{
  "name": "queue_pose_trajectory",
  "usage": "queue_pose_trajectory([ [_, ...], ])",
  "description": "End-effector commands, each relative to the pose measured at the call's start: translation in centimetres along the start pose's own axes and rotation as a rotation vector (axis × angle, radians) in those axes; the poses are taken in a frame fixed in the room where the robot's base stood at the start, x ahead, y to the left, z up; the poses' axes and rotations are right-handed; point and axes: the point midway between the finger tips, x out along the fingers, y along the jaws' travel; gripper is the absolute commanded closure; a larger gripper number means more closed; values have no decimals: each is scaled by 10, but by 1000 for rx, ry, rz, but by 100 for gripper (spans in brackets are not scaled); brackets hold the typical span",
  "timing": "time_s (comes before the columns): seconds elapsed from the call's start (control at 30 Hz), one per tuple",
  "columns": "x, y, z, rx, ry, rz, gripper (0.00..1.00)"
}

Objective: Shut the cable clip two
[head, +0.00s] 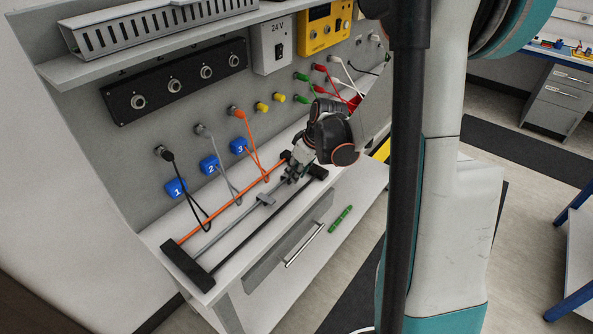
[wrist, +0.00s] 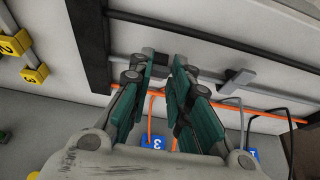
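Three straight lines, orange (head: 228,208), grey (head: 236,220) and black (head: 268,230), run between two black end bars on the bench. A grey clip (head: 265,199) sits on the grey line; it also shows in the wrist view (wrist: 238,79). A second grey piece (wrist: 158,57), looking like another clip, lies at my fingertips, partly hidden by them. No number shows on either clip. My gripper (head: 291,174) is low over the lines near their far end. In the wrist view its green fingers (wrist: 167,62) stand apart with a narrow gap. Contact with the grey piece is unclear.
Blue tags 1 (head: 175,188), 2 (head: 209,165) and 3 (head: 239,146) stand by the back panel, with loose cables hanging near them. A black end bar (head: 187,266) is at the near end. A green object (head: 340,218) lies on the lower surface, right of a drawer handle (head: 304,245).

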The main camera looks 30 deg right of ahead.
Motion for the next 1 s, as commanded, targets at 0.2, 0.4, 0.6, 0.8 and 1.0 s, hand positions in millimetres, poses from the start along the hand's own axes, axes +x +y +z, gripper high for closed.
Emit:
queue_pose_trajectory([
  [0.2, 1, 0, 1, 1, 7, 0, 100],
  [0.4, 10, 0, 12, 4, 130, -1, 100],
  [0.6, 13, 0, 17, 1, 243, -1, 100],
  [0.8, 11, 0, 17, -1, 271, 0, 100],
  [1.0, 11, 0, 16, -1, 270, 0, 100],
])
